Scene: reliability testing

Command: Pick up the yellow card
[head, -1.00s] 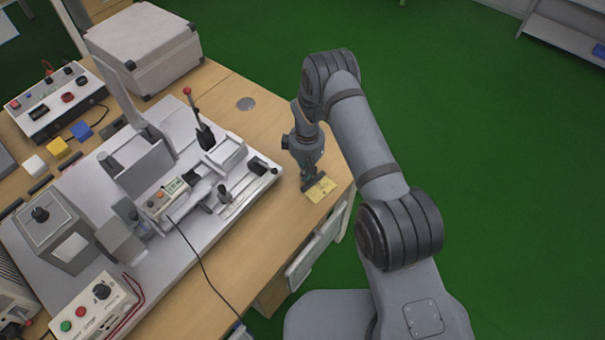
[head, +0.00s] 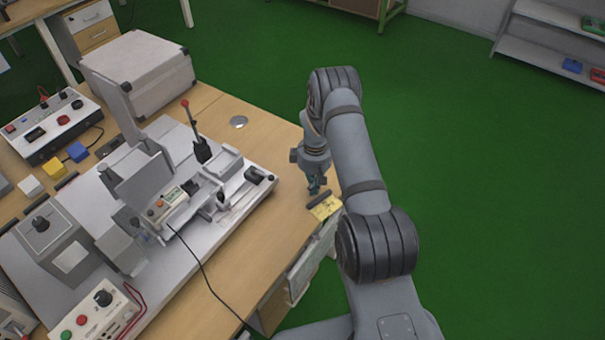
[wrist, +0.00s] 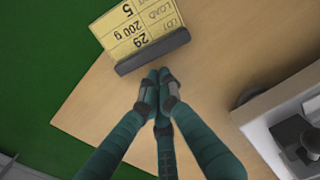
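The yellow card (head: 328,208) is at the table's right edge, against a dark grey bar-shaped base (head: 318,200). In the wrist view the card (wrist: 136,28) shows upside-down black print, including "LOAD", "29" and "200 g". The dark bar (wrist: 152,52) runs along the card's edge facing my gripper. My gripper (wrist: 158,78) has its teal fingers drawn together at the tips, with nothing visible between them. The fingertips are just short of the bar in the wrist view, apart from it. In the head view my gripper (head: 314,190) hangs above and beside the card.
A grey test machine (head: 190,195) with a red-tipped lever stands left of my gripper. A large grey case (head: 138,72) is at the back. A black cable (head: 205,275) crosses the table's front.

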